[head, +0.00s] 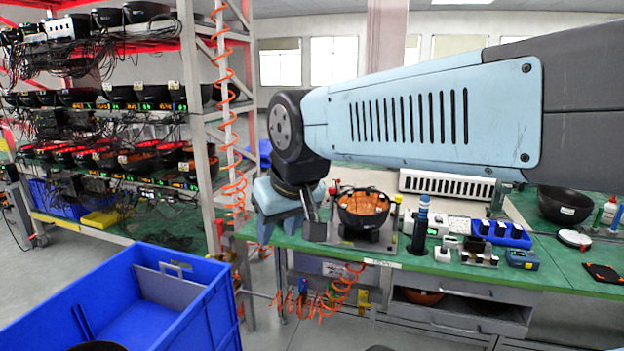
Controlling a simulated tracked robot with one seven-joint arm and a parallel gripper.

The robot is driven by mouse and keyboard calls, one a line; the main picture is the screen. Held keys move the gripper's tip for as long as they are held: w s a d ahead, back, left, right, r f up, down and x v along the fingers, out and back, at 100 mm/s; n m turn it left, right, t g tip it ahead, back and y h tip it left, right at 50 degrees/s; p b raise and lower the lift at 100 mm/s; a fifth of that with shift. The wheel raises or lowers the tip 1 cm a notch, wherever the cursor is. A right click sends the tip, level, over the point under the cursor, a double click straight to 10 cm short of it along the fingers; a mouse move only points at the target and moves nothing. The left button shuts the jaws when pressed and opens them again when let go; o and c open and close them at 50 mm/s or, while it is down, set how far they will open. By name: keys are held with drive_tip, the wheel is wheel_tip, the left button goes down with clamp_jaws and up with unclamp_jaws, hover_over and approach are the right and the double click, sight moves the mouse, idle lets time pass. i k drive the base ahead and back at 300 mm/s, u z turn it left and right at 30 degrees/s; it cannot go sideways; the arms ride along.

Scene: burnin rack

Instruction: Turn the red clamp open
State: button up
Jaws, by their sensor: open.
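A black bowl (365,217) filled with orange pieces stands on a grey plate fixture (392,241) on the green bench (560,268). My gripper (315,230) hangs at the end of my light blue arm, close to the left side of the bowl. Its jaws are open, and I see nothing between them. My wrist covers part of the bench's left end.
A rack (200,120) of black bowls, cables and lit displays stands at the left. A dark blue cylinder (420,225), a blue tray (515,240) and another black bowl (565,205) are on the bench.

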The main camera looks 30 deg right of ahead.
sight(332, 190)
drive_tip(key=z, duration=0.4)
drive_tip(key=i, duration=1)
drive_tip(key=z, duration=0.6)
drive_tip(key=k, duration=0.85)
drive_tip(key=z, duration=0.2)
drive_tip(key=i, duration=0.9)
drive_tip(key=u, duration=0.1)
